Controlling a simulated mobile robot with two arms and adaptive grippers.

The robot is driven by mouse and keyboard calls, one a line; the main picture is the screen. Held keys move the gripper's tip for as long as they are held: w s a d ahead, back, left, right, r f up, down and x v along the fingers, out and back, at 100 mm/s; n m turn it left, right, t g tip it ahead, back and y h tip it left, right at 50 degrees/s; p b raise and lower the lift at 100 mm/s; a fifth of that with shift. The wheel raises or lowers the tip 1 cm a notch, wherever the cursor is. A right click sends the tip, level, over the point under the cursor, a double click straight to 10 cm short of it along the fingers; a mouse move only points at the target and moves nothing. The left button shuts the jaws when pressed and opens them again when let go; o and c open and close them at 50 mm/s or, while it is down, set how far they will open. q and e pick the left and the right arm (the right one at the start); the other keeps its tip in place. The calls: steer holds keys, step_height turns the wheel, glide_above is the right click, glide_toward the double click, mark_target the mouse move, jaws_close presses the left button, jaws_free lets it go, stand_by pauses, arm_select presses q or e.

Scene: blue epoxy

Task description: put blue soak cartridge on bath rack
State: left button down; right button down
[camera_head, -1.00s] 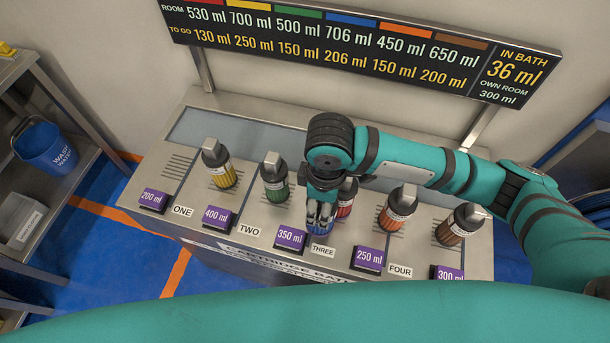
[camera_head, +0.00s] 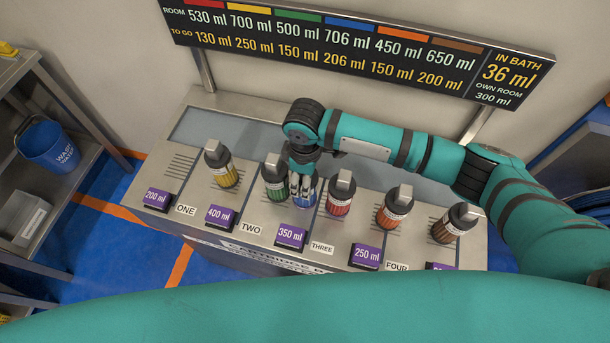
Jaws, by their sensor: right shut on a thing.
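The blue soak cartridge (camera_head: 304,204) is mostly hidden by my right gripper (camera_head: 302,186). The gripper points down and is shut on the cartridge, between the green and the red cartridges in the picture. The bath rack (camera_head: 166,215) is a steel bench with a sloped top, slotted patches and purple volume tags. I cannot tell whether the blue cartridge touches the rack. My left gripper is out of view.
Yellow (camera_head: 222,170), green (camera_head: 274,182), red (camera_head: 339,198), orange (camera_head: 392,213) and brown (camera_head: 448,229) cartridges stand on the rack. A slotted patch at the far left is bare. A volume board (camera_head: 330,45) hangs behind.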

steer(key=shift+c, duration=1.9)
jaws_free()
steer(key=shift+f, duration=0.15)
step_height(320, 180, up, 12)
steer(key=shift+r+b, duration=0.2)
steer(key=shift+b, duration=1)
steer(key=shift+s, duration=0.1)
